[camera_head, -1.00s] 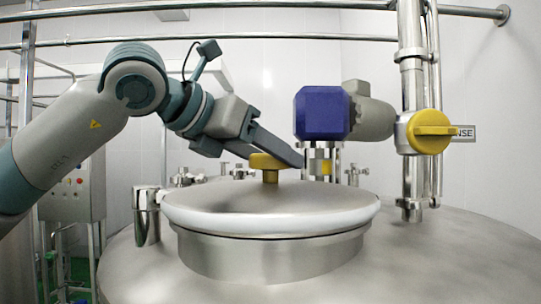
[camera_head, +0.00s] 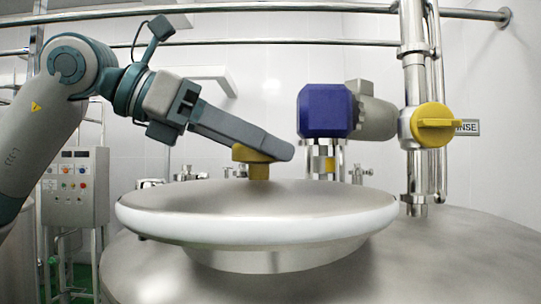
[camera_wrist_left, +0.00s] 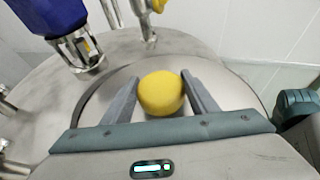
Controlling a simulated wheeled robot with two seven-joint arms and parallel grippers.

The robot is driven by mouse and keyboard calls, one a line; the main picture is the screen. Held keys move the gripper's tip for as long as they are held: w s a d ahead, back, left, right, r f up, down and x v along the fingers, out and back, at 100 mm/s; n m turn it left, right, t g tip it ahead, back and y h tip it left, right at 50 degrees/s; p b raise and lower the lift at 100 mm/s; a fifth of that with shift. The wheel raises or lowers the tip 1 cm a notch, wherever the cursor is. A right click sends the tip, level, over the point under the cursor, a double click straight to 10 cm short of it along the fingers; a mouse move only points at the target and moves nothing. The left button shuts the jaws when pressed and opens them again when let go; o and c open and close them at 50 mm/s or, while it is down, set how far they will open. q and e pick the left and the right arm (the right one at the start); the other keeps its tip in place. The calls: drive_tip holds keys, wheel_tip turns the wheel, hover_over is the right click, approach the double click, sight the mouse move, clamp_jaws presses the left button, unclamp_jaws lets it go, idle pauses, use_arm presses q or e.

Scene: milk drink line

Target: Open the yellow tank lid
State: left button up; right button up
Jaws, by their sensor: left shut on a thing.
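The round steel tank lid (camera_head: 300,205) has a pale rim and a yellow knob (camera_head: 257,172) on its top. My left gripper (camera_head: 268,152) reaches in from the left and is shut on the yellow knob. In the left wrist view the round yellow knob (camera_wrist_left: 161,93) sits between the two grey fingers (camera_wrist_left: 160,95). Part of the knob is hidden by the gripper in the head view. My right gripper is not in view.
A blue motor block (camera_head: 325,111) stands behind the lid on the tank. A vertical steel pipe with a yellow valve handle (camera_head: 433,125) rises to the right. A control box (camera_head: 75,185) with buttons stands at the far left.

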sight(128, 202)
use_arm(q)
drive_tip(key=s+a+m+g, duration=0.1)
drive_tip(key=s, duration=0.1)
drive_tip(key=s+a+m+g, duration=0.3)
drive_tip(key=s+a+g, duration=0.1)
drive_tip(key=shift+s+a+r+m+h+p, duration=0.1)
drive_tip(key=shift+s+r+m+h+p, duration=0.05)
drive_tip(key=shift+s+m+h+p, duration=0.2)
drive_tip(key=s+a+m+g, duration=0.1)
drive_tip(key=s+a+m+g+p, duration=0.1)
drive_tip(key=a+g, duration=0.1)
drive_tip(key=s+a+m+g+y, duration=0.1)
drive_tip(key=a, duration=0.1)
drive_tip(key=shift+s+a+m, duration=0.25)
drive_tip(key=shift+s, duration=0.05)
drive_tip(key=shift+s+a+m+g+p, duration=0.3)
drive_tip(key=shift+a+m+g+p, duration=0.1)
drive_tip(key=shift+a+g, duration=0.35)
